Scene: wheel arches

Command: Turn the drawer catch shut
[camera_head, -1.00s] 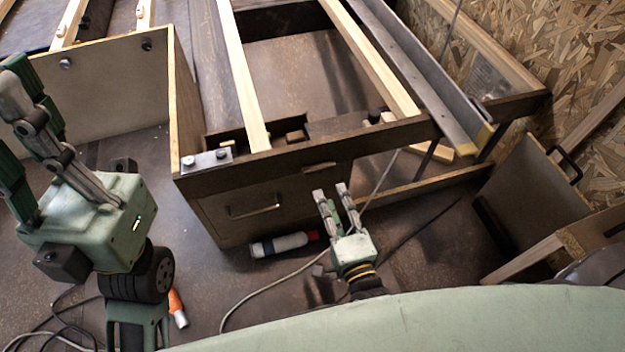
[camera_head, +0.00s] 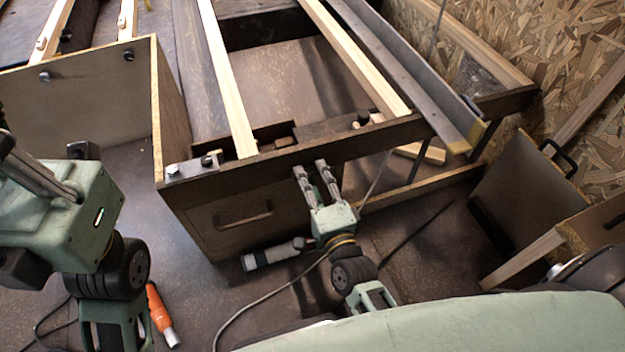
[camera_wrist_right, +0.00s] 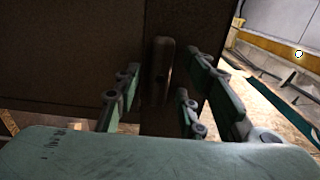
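The drawer (camera_head: 275,232) is the dark wooden front with a bar handle (camera_head: 243,216), under the bench's front rail. The drawer catch (camera_wrist_right: 161,70) is a small brown rounded bar; in the right wrist view it stands upright in the picture, between my fingers. In the head view my fingers cover it. My right gripper (camera_head: 310,168) is open at the rail, right of the handle. In the right wrist view its fingers (camera_wrist_right: 163,92) lie either side of the catch, with gaps visible. My left gripper is at the left edge, its fingertips out of frame.
A grey bottle-like tool (camera_head: 272,255) lies on the floor below the drawer, near my right wrist. A cable (camera_head: 262,292) runs beside it. An orange tool (camera_head: 160,312) lies at lower left.

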